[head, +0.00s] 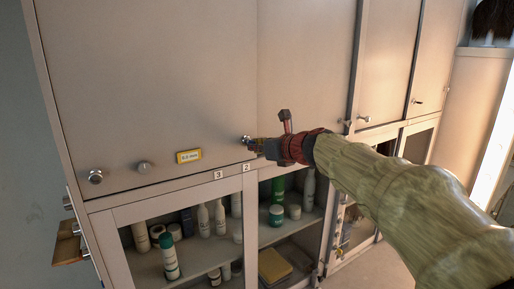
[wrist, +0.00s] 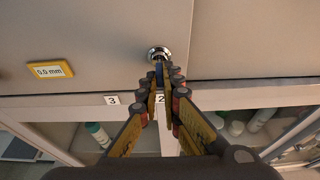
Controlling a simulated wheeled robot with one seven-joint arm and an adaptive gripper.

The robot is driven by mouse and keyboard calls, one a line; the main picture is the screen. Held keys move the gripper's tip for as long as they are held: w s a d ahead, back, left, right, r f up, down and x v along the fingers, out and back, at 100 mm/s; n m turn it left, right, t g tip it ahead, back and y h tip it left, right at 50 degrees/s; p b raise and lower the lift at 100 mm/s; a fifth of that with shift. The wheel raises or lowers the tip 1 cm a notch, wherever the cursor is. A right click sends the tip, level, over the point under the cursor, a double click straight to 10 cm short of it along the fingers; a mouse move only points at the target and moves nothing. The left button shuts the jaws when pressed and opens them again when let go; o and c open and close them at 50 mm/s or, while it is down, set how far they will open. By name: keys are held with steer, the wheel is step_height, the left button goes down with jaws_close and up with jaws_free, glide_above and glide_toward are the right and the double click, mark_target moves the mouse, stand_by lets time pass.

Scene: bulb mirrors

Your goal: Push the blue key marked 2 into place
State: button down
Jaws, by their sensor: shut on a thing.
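My gripper (head: 256,147) is at the upper cabinet front, in front of a round metal lock (head: 246,140). In the wrist view the fingers (wrist: 163,73) are closed around a small blue piece, the blue key (wrist: 159,71). The key points at the lock (wrist: 158,53) and meets its lower part in the picture. I cannot tell how deep it sits. The fingers hide most of the key, and no mark on it can be read. A white label with a 2 (wrist: 160,98) is on the frame below, partly beside the fingers.
A yellow-framed display (head: 189,156) reads 0.0 mm in the wrist view. A label with a 3 (head: 218,175) is left of the 2. A second lock (head: 95,176) and a knob (head: 143,167) are further left. Bottles (head: 170,256) stand in the glazed cabinet below.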

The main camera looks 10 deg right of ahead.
steer(key=shift+w, duration=0.25)
steer(key=c, duration=1.9)
jaws_free()
steer(key=shift+o, duration=0.4)
steer(key=o, duration=0.4)
steer(key=shift+c, duration=0.2)
steer(key=v, duration=0.6)
steer(key=shift+p, duration=0.4)
